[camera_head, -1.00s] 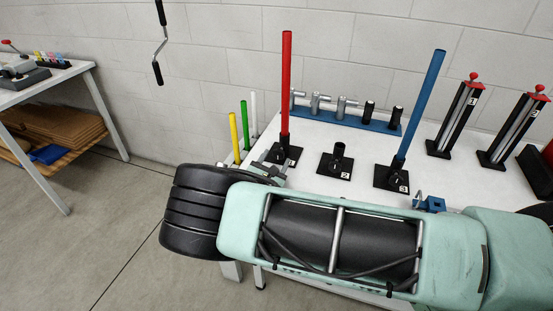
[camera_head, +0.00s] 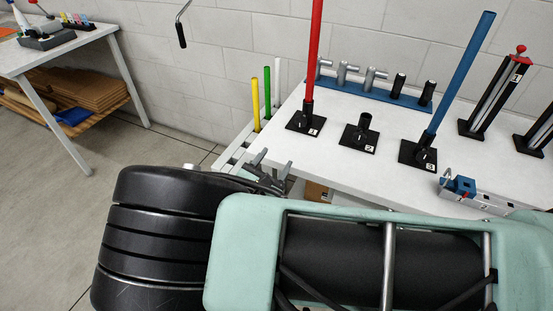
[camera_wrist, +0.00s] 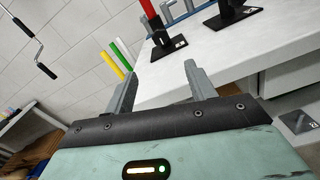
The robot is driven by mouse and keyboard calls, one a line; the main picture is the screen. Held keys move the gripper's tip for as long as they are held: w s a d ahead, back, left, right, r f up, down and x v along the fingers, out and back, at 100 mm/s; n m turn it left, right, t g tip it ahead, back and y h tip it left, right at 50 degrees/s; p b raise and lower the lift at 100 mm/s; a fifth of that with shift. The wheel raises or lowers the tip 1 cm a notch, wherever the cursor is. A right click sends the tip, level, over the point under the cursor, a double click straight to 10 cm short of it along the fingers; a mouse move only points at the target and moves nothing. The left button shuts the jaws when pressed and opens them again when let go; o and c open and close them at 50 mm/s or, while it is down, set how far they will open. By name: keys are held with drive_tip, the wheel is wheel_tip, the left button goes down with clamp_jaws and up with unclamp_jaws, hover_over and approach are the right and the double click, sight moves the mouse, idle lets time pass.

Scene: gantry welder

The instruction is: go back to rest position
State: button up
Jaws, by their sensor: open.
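My gripper (camera_head: 268,170) is at the left edge of the white table (camera_head: 330,165) in the head view, partly hidden behind my own arm. In the wrist view my gripper (camera_wrist: 160,88) has its two grey fingers spread apart with nothing between them. Beyond the fingers, the wrist view shows the table top (camera_wrist: 225,55) and the foot of the red rod (camera_wrist: 148,8).
The red rod (camera_head: 313,50) stands in holder 1, holder 2 (camera_head: 361,135) is empty, and the blue rod (camera_head: 460,75) leans in holder 3. Yellow (camera_head: 255,105) and green (camera_head: 267,92) rods stand left of the table. A side table (camera_head: 60,55) is at far left.

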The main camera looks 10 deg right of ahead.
drive_tip(key=shift+d, duration=0.1)
idle(0.3)
drive_tip(key=s+d+r+m+g+y, duration=0.1)
drive_tip(key=s+d+r+m+g, duration=0.15)
drive_tip(key=s+m+g, duration=0.3)
drive_tip(key=s+d+r+m+g, duration=0.1)
drive_tip(key=s+d+m+g, duration=0.3)
drive_tip(key=s+g, duration=0.15)
drive_tip(key=s+a+r+m+g+y, duration=0.1)
drive_tip(key=s+r+m+g+y, duration=0.2)
drive_tip(key=s+r+m+y, duration=0.5)
drive_tip(key=s+r+y, duration=0.2)
drive_tip(key=s+r, duration=0.5)
drive_tip(key=s, duration=0.1)
drive_tip(key=shift+a+r+m+g, duration=0.2)
drive_tip(key=shift+a+m+g, duration=0.1)
drive_tip(key=shift+a+m, duration=0.05)
